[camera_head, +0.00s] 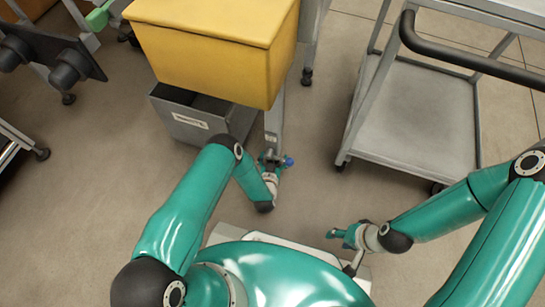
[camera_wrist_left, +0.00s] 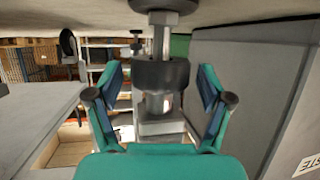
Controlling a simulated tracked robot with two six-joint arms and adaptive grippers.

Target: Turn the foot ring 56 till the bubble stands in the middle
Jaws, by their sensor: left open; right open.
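In the left wrist view, which is upside down, a dark ring (camera_wrist_left: 163,73) sits on a metal stem between a round foot pad (camera_wrist_left: 160,12) on the floor and a grey leg. I take it for the foot ring; no number is legible. My left gripper (camera_wrist_left: 161,68) is open, with one teal finger on each side of the ring; I see no contact. In the head view my left gripper (camera_head: 272,161) is at the bottom of the grey leg (camera_head: 274,122), and the ring cannot be made out. My right gripper (camera_head: 339,234) is open and apart from it. I cannot make out the bubble.
A yellow box (camera_head: 205,45) overhangs the leg. A grey labelled bin (camera_head: 185,122) stands just left of it and also shows in the left wrist view (camera_wrist_left: 240,90). A grey cart (camera_head: 410,105) stands at the right. Floor between leg and cart is clear.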

